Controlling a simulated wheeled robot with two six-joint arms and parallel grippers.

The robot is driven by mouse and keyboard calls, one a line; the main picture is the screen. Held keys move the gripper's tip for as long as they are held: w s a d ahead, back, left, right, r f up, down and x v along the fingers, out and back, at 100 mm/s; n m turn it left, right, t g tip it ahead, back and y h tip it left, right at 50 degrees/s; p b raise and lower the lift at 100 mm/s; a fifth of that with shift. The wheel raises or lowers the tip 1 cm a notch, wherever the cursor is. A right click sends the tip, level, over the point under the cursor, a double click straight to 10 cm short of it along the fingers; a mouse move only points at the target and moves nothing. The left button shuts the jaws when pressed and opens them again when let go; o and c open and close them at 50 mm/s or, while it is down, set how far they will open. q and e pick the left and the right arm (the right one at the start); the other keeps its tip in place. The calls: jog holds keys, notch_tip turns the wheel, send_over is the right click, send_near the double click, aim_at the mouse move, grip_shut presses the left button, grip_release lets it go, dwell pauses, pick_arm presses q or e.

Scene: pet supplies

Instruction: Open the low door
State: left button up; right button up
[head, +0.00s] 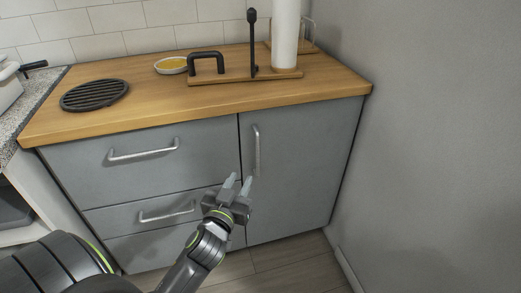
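The low door (302,165) is a grey cabinet front at the right of the counter, and it is shut. Its vertical metal handle (256,148) is near the door's upper left edge. My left gripper (238,181) is open, with a gap between its two pale fingertips and nothing seen between them. It appears just below and left of the handle's lower end, over the seam between door and drawers. I cannot tell how far it is from the cabinet front. My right gripper is not in view.
Left of the door are grey drawers with an upper handle (144,150) and a lower handle (168,212). A grey wall (440,140) stands close on the right. The wooden counter (140,100) holds a black trivet (94,95), a small dish (171,66) and a paper roll (285,38).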

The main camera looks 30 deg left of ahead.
aim_at(257, 147)
pick_arm(q)
jog(key=x, duration=1.6)
jog(key=shift+w, duration=0.1)
jog(key=shift+f, duration=0.1)
grip_shut()
